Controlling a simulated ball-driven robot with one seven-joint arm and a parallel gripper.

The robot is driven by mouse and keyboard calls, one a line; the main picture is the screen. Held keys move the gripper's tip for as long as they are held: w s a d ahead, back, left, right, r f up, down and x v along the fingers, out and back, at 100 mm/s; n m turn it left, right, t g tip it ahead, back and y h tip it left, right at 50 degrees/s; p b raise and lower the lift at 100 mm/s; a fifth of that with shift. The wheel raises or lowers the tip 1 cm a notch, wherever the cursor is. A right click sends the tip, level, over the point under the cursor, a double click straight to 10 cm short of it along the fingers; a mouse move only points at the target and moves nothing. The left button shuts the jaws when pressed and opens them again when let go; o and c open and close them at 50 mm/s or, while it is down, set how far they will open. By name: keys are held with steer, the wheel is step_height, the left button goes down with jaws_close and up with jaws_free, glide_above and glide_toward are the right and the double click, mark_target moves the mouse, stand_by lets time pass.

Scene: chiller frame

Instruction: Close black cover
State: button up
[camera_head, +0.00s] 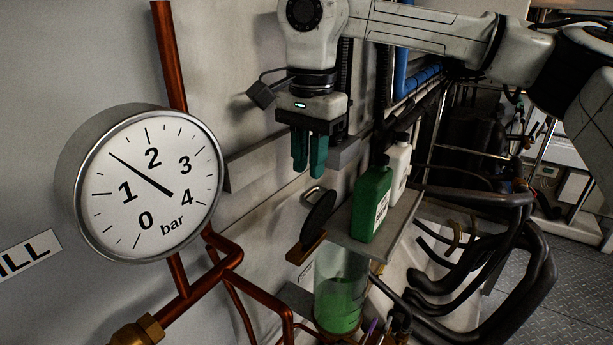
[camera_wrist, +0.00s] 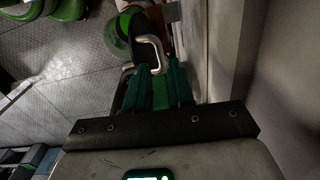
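The black cover (camera_head: 319,219) stands tilted up, open, above the clear cylinder (camera_head: 341,271) that holds green liquid. A pale metal handle (camera_head: 313,194) is on the cover. In the wrist view the black cover (camera_wrist: 146,22) and its handle (camera_wrist: 151,48) lie just beyond my fingertips. My gripper (camera_head: 309,172) has teal fingers pointing down and hangs above the cover, apart from it in the head view. In the wrist view my gripper (camera_wrist: 159,80) shows its two fingers apart, with nothing clearly held between them.
A green canister (camera_head: 371,203) and a white bottle (camera_head: 399,168) stand on a shelf (camera_head: 399,222) right of the cover. A round pressure gauge (camera_head: 150,185) and copper pipes (camera_head: 180,296) are at left. The wall is close behind the cover. Black hoses (camera_head: 487,245) fill the right.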

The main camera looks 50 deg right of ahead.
mark_target(308, 191)
steer(key=shift+f, duration=2)
jaws_close()
